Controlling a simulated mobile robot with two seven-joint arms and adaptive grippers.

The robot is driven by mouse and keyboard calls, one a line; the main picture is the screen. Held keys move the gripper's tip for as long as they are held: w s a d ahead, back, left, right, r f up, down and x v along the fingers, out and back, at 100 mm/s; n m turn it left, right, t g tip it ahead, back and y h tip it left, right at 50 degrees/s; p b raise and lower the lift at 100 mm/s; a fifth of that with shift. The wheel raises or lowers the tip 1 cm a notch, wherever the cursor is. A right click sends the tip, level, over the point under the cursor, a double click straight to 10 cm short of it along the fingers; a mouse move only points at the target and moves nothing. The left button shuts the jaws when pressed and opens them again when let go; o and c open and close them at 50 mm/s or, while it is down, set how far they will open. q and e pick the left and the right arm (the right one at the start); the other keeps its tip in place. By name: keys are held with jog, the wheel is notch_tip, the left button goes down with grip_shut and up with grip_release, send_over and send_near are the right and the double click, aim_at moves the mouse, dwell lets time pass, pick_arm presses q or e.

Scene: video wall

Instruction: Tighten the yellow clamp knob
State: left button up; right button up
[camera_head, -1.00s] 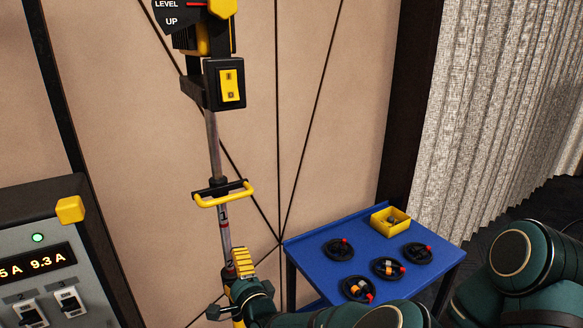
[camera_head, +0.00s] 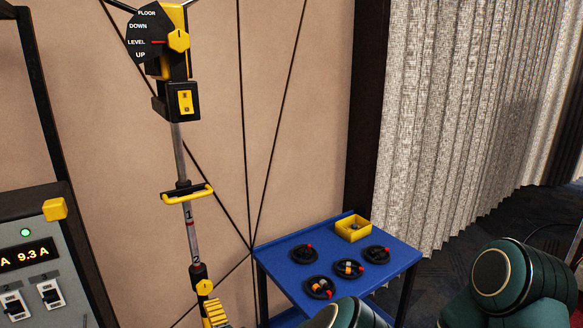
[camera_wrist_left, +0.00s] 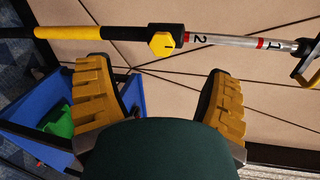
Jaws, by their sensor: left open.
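The yellow clamp knob (camera_head: 204,287) sits on the black collar of the upright pole, low in the head view. It also shows in the left wrist view (camera_wrist_left: 161,44) as a yellow faceted knob with a dark mark line. My left gripper (camera_head: 216,314) is just below the knob at the bottom edge of the head view, partly cut off. In the left wrist view its two yellow ridged fingers (camera_wrist_left: 158,72) are spread apart and empty. The knob lies beyond the gap between them, apart from both. My right gripper is out of view; only green arm links show.
The grey pole (camera_head: 189,220) carries a yellow handle (camera_head: 187,194) and a dial with a yellow pointer knob (camera_head: 179,41) on top. A grey control panel (camera_head: 38,285) stands at left.

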pick_arm(q)
jog(key=s+f+n+g+h+b, duration=0.1)
jog(key=s+f+n+g+h, duration=0.1)
jog(key=s+f, duration=0.35)
jog(key=s+f+n+g+h, duration=0.1)
jog(key=s+f+n+g, duration=0.15)
jog(key=f, duration=0.55)
jog(key=s+f+n+g+h+b, duration=0.1)
jog(key=s+f+n+g+h, duration=0.15)
jog(key=f, duration=0.35)
jog(key=s+d+f+n+g+h+b, duration=0.2)
jog(key=s+d+n+g+h, duration=0.1)
jog(key=s+d+n+h, duration=0.4)
jog(key=shift+s+d+f+n+g, duration=0.25)
jog(key=shift+s+d+n+g, duration=0.2)
jog(key=shift+s+d, duration=0.75)
jog(key=shift+s+a+h, duration=0.25)
jog(key=shift+a, duration=0.05)
